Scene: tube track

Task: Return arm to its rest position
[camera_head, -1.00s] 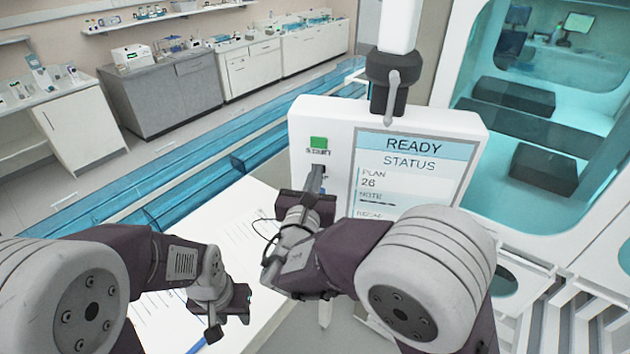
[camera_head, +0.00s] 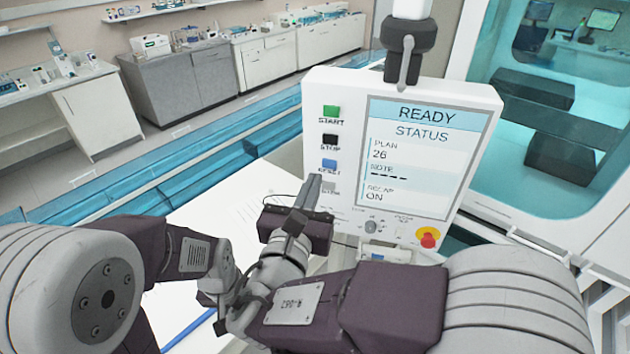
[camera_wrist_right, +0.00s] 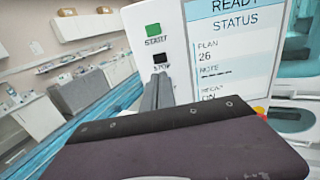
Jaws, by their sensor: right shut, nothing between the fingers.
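My right gripper (camera_head: 311,190) is in front of the lower left part of a white control panel (camera_head: 345,85). Its thin grey fingers are shut with nothing between them and point up toward the panel. They also show in the right wrist view (camera_wrist_right: 157,92), overlapping the panel just below the STOP button. I cannot tell whether they touch it. My left gripper (camera_head: 222,290) is low at the centre left, partly hidden behind the right arm; its fingers are not clear.
The panel has a green START button (camera_head: 330,112), a black STOP button (camera_head: 330,139), a blue RESET button (camera_head: 329,165), a READY screen (camera_head: 420,150) and a red emergency knob (camera_head: 428,237). Blue transparent track (camera_head: 205,172) runs behind on the left. A white table (camera_head: 190,330) lies below.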

